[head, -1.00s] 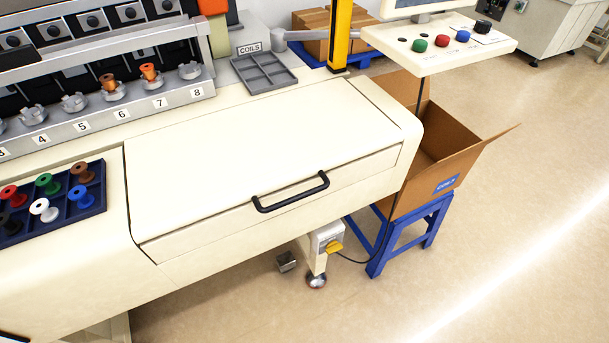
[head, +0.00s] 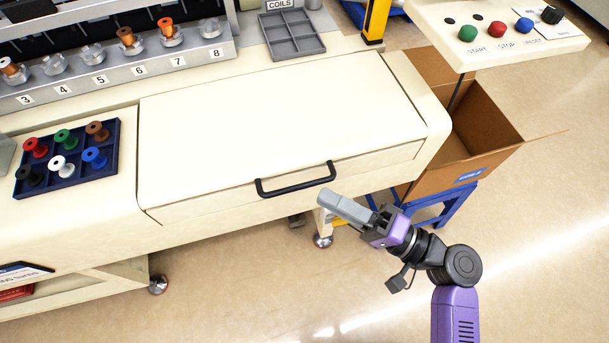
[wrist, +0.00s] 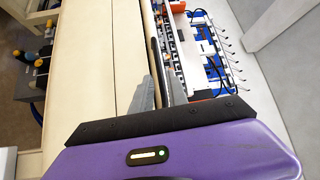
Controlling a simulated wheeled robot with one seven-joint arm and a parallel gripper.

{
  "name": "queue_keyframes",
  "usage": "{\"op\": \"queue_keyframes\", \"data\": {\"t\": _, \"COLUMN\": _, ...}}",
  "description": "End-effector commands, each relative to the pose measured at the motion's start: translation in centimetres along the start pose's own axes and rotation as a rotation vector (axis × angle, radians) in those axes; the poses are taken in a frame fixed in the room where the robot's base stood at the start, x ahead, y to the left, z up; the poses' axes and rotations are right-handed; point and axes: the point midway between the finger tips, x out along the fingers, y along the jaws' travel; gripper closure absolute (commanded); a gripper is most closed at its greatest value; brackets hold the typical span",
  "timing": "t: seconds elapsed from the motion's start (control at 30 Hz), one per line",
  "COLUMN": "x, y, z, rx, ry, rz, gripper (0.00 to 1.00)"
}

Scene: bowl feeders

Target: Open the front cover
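The front cover (head: 270,120) is a wide cream panel on the machine, lying closed with a seam around it. A black bar handle (head: 296,182) sits on its front face. My gripper (head: 325,197) has grey fingers and a purple body, and is just in front of and below the handle's right end, apart from it in the head view. In the wrist view, two grey fingers (wrist: 156,90) stand apart with a dark bar seen between or beyond them. Whether that bar is the handle is hard to tell.
A control panel (head: 500,42) with coloured buttons overhangs at the upper right. A cardboard box (head: 490,125) stands on a blue stand (head: 455,208) beside the machine. A blue tray (head: 112,160) with coloured spools lies left of the cover. The floor in front is clear.

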Motion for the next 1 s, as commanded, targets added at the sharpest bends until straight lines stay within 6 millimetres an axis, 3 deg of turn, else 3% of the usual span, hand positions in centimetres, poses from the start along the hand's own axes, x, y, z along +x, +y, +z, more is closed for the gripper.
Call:
{"op": "queue_keyframes", "data": {"t": 0.2, "x": 3.5, "y": -0.2, "z": 0.1, "rx": -0.001, "ry": -0.004, "rz": 0.001, "gripper": 0.81}}
{"op": "queue_keyframes", "data": {"t": 0.4, "x": 5.8, "y": -0.1, "z": 0.1, "rx": 0.0, "ry": -0.001, "rz": 0.002, "gripper": 0.81}}
{"op": "queue_keyframes", "data": {"t": 0.77, "x": 6.5, "y": 0.1, "z": 0.1, "rx": 0.0, "ry": 0.0, "rz": 0.004, "gripper": 0.81}}
{"op": "queue_keyframes", "data": {"t": 0.9, "x": 6.5, "y": 0.1, "z": 0.1, "rx": 0.0, "ry": 0.0, "rz": 0.004, "gripper": 1.0}}
{"op": "queue_keyframes", "data": {"t": 1.0, "x": 6.5, "y": 0.1, "z": 0.1, "rx": 0.0, "ry": 0.0, "rz": 0.004, "gripper": 1.0}}
